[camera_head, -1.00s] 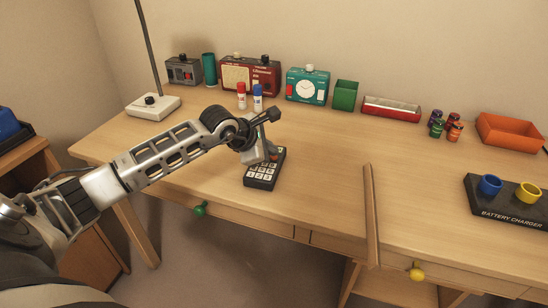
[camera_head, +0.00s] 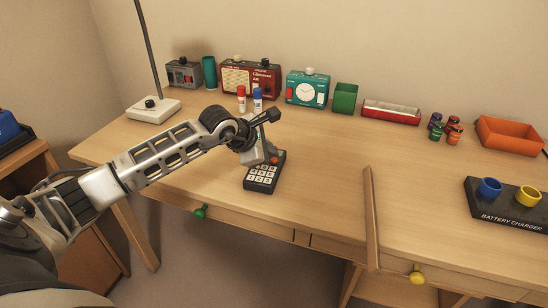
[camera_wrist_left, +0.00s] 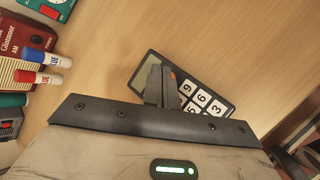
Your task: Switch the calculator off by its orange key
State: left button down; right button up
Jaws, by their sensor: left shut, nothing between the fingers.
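The dark calculator (camera_head: 262,180) with pale keys lies on the desk, left of the middle. It also shows in the left wrist view (camera_wrist_left: 228,92), where several number keys are visible. My left gripper (camera_head: 270,156) is over the far end of the calculator and hides part of it. In the left wrist view its fingers (camera_wrist_left: 158,78) are shut together with nothing between them. A sliver of the orange key (camera_wrist_left: 173,76) shows right beside the fingers. I cannot tell whether the fingertips touch it. My right gripper is out of view.
Red and blue glue sticks (camera_head: 257,100) stand behind the gripper. A battery charger (camera_head: 508,207) sits at the right.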

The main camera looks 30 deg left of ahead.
pick_arm(q)
jog(key=shift+r, duration=0.15)
notch_tip(320, 180, up, 2)
jog(key=shift+r+p, duration=0.15)
jog(key=shift+p, duration=0.65)
notch_tip(320, 180, up, 4)
jog(key=shift+f+p, duration=0.2)
jog(key=shift+p, duration=0.8)
